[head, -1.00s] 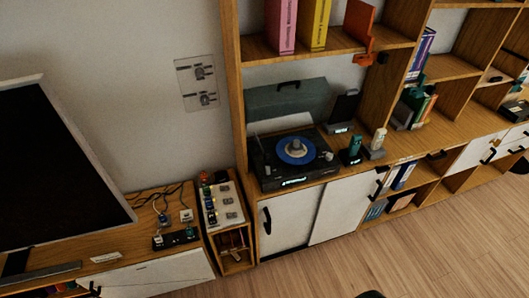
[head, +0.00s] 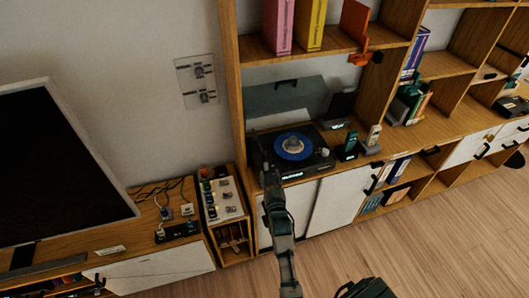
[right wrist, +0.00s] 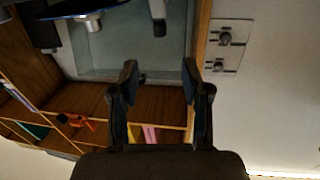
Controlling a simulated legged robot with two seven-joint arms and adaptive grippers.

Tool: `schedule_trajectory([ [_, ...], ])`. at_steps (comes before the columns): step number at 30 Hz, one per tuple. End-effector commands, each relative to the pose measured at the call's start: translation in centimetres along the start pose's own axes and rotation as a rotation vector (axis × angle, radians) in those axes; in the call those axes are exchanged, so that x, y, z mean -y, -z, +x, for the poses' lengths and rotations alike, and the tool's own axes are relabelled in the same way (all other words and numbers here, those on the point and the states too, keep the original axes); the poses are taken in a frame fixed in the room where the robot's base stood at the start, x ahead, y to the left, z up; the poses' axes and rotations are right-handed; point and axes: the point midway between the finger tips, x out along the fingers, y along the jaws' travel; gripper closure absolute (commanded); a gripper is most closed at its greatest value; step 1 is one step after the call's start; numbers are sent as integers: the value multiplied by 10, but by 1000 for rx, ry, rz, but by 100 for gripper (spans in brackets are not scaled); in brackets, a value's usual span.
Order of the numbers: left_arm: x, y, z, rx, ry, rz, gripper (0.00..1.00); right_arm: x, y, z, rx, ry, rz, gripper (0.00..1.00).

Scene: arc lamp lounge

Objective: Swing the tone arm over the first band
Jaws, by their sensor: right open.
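The black turntable (head: 308,168) stands on the cabinet top with a blue record (head: 294,147) and a pale centre piece on it. Its grey-green lid (head: 287,94) is raised behind. In the right wrist view the picture is turned over; the blue record (right wrist: 66,9) is at the top left. A pale post with a dark end (right wrist: 158,14), apparently the tone arm, shows at the top. My right gripper (head: 267,170) is at the turntable's front left edge. In the right wrist view (right wrist: 159,70) its fingers are apart and empty.
A small teal device (head: 350,146) and a pale handset (head: 374,136) stand right of the turntable. A box with several knobs (head: 223,201) stands at the lower left. A shelf with pink (head: 278,26) and yellow binders is above. The floor in front is clear.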

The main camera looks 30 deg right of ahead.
Motion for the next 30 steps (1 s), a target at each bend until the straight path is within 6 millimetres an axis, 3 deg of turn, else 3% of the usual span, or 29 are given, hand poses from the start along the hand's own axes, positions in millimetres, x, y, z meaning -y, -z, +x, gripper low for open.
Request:
schedule_trajectory([
  [9, 0, 8, 0, -1, 0, -2, 40, 0, 1, 78, 0, 1, 1, 53],
  [15, -1, 16, -2, -4, -1, -3, 40, 0, 0, 113, 0, 1, 1, 53],
  [21, -2, 21, -5, -5, -2, -4, 40, 0, 0, 128, 1, 1, 0, 53],
  [30, 2, 22, -6, -7, 2, -3, 40, 0, 0, 130, 1, 1, 0, 55],
])
